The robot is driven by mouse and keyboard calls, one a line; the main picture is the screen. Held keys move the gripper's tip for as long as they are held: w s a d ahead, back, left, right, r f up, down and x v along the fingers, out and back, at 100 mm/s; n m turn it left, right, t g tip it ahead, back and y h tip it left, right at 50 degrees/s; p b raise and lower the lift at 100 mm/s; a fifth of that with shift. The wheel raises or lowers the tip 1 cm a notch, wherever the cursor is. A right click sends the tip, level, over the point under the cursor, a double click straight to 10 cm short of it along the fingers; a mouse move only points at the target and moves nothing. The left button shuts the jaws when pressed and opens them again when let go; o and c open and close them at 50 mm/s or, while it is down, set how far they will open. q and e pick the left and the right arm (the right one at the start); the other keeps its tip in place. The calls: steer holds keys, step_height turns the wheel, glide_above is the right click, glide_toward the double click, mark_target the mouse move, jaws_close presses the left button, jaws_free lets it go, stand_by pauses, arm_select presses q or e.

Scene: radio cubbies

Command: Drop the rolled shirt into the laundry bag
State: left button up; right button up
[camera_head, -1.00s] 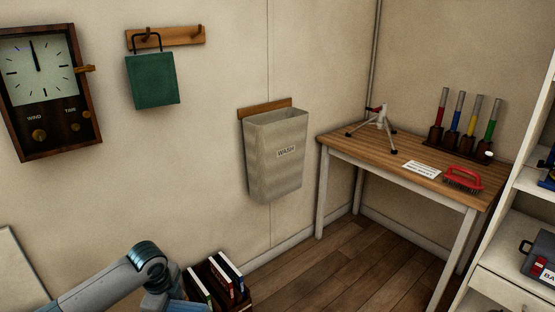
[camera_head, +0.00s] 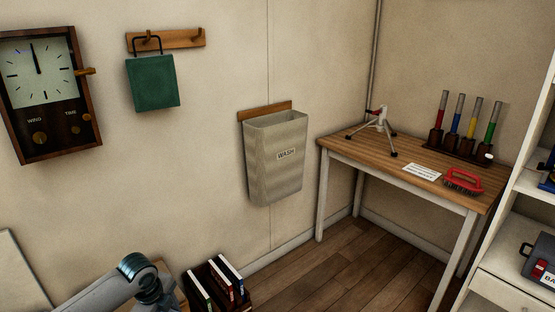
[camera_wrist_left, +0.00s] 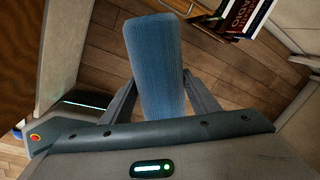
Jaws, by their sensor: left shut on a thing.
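The laundry bag (camera_head: 272,165) is a grey-beige open-topped bag labelled WASH, hung on the wall from a wooden strip in the head view. The rolled shirt (camera_wrist_left: 155,65) is a blue ribbed roll in the left wrist view. My left gripper (camera_wrist_left: 157,90) is shut on it, one finger on each side, with the roll sticking out beyond the fingers. In the head view only my left arm shows at the lower left; its gripper and the shirt are out of that view, and the arm is below and left of the bag. My right gripper is in neither view.
A crate of books (camera_head: 220,285) stands on the floor below the bag. A wooden table (camera_head: 400,165) with a tripod, red brush and coloured tubes is to the right. A green bag (camera_head: 152,82) and a clock (camera_head: 45,90) hang at left. The wall around the laundry bag is clear.

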arm_select(q)
steer(key=shift+d+r, duration=0.1)
steer(key=shift+r, duration=0.05)
